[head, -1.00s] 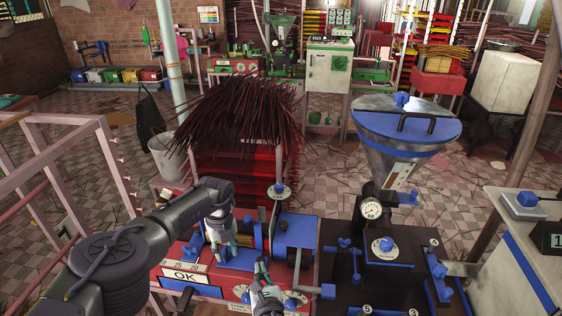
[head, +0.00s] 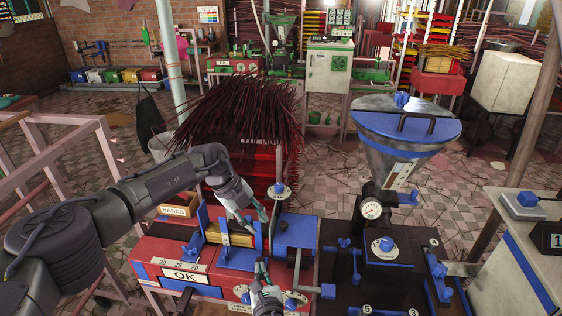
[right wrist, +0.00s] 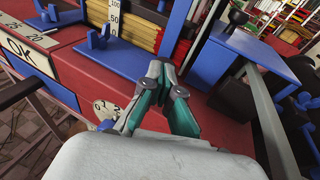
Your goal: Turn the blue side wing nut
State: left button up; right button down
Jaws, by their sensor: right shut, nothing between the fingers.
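A blue wing nut (head: 192,243) stands on the left part of the red machine, left of the upright stack of yellow sheets. Other blue knobs sit on the dark machine, so I cannot tell for sure which one is the side wing nut. My left gripper (head: 260,220) hangs over the stack, right of the wing nut and apart from it; its finger opening is unclear. My right gripper (head: 262,264) is low in front of the stack, and its fingertips (right wrist: 163,70) are together and empty.
The red machine (head: 212,283) carries an OK panel (head: 187,277) and a blue block (head: 299,230) at its right. The dark machine (head: 345,268) with a large steel hopper (head: 392,155) stands at the right. Bundled dark sticks (head: 235,110) rise behind.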

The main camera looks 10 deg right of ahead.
pick_arm(q)
jog(key=w+d+r+n+t+h, duration=0.5)
jog(key=d+r+n+h, duration=0.3)
jog(key=r+n+h, duration=0.2)
jog(key=shift+w+r, duration=0.65)
jog(key=shift+r, duration=0.5)
jog(key=n+t+y, duration=0.9)
jog(key=n+y, duration=0.4)
jog(key=n, duration=0.6)
send_near(225, 254)
jog(key=x, duration=1)
jog(key=shift+w, duration=0.1)
jog(key=shift+c, duration=0.3)
